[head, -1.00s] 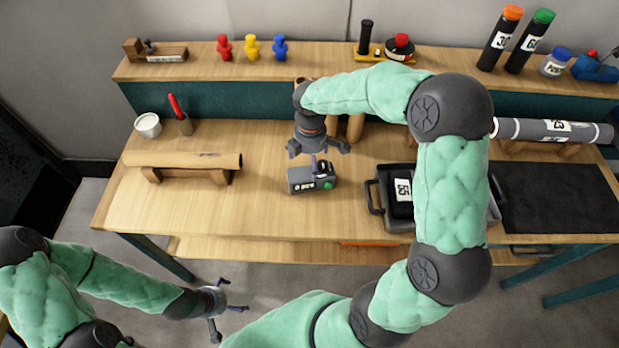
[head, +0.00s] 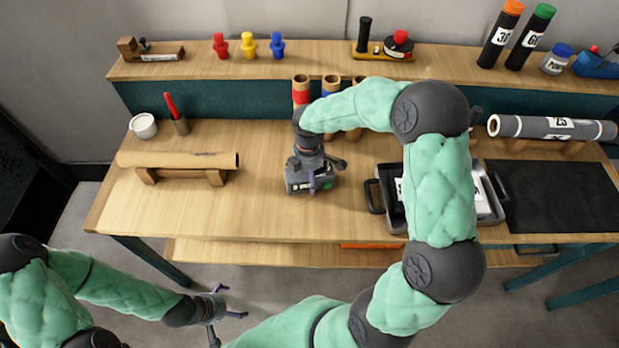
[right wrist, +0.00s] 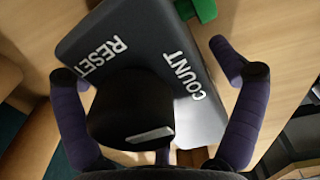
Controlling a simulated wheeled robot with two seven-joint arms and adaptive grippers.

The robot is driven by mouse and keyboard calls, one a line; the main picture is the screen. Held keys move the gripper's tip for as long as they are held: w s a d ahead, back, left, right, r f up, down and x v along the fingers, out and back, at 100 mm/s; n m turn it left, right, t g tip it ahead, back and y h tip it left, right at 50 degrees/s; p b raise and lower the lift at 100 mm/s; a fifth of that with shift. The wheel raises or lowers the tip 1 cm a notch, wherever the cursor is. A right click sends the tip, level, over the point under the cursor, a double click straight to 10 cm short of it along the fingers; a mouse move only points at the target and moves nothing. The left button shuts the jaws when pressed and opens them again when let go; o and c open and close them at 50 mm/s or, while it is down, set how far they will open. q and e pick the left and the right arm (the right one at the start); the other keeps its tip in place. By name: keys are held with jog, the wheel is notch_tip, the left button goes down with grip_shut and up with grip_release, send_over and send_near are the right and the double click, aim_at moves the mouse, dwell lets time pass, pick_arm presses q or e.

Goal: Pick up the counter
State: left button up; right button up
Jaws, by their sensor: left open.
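The counter (head: 298,184) is a small dark grey box with a green part, on the wooden workbench. In the right wrist view the counter (right wrist: 145,55) shows RESET and COUNT in white letters and a green piece at its edge. My right gripper (head: 317,172) is right over the counter and hides much of its top. Its purple-padded fingers are spread apart on either side of the box, and I see no clear contact. My left gripper (head: 222,308) is open and empty, low in front of the bench.
A black-handled tray (head: 375,197) stands right of the counter, partly behind my right arm. A brown roll on a cradle (head: 185,160) lies to the left. A black mat (head: 550,197) lies at the right. The bench between the brown roll and the counter is clear.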

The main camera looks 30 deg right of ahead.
jog(key=c, duration=0.9)
jog(key=shift+c, duration=0.3)
